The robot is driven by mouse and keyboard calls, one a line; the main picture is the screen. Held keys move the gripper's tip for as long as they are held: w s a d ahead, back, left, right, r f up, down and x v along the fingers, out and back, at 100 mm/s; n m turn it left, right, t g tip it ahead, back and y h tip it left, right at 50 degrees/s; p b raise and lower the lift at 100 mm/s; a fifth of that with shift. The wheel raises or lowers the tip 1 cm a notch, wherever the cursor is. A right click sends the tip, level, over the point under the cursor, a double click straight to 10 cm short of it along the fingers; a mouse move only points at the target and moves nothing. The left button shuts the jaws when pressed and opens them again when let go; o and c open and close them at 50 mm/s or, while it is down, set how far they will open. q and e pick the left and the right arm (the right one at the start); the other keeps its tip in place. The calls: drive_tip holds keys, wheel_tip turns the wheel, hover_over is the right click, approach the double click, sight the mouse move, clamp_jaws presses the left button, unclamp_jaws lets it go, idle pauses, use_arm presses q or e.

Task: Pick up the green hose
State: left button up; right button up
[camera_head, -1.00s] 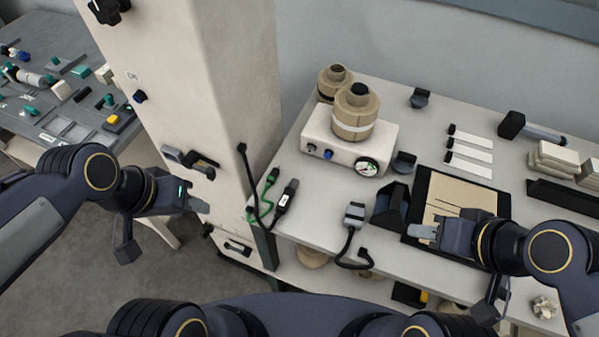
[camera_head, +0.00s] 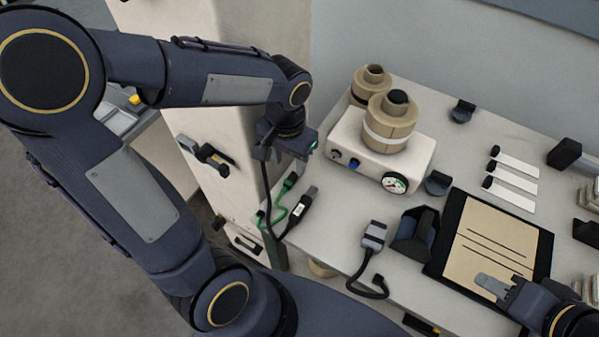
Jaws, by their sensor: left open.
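The green hose (camera_head: 278,204) hangs at the left edge of the table, its upper end on the tabletop and its lower part looping over the edge. A black cable with a dark plug (camera_head: 303,204) lies just right of it. My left gripper (camera_head: 287,150) is above the hose, near the column's corner, pointing down. It is open and apart from the hose; its fingers are partly hidden by its own body. My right gripper (camera_head: 492,286) is at the lower right, over the kraft sheet (camera_head: 488,245); its finger gap is not clear.
A grey connector with a black cable (camera_head: 374,236) and a dark holder (camera_head: 414,236) lie to the right. The beige column (camera_head: 225,185) rises close on the left.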

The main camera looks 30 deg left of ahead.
sight(288, 182)
use_arm(q)
drive_tip(key=shift+w+f, duration=0.15)
drive_tip(key=shift+f, duration=0.45)
drive_tip(key=f, duration=0.6)
drive_tip(key=shift+a+f, duration=0.2)
drive_tip(key=shift+f, duration=0.15)
clamp_jaws()
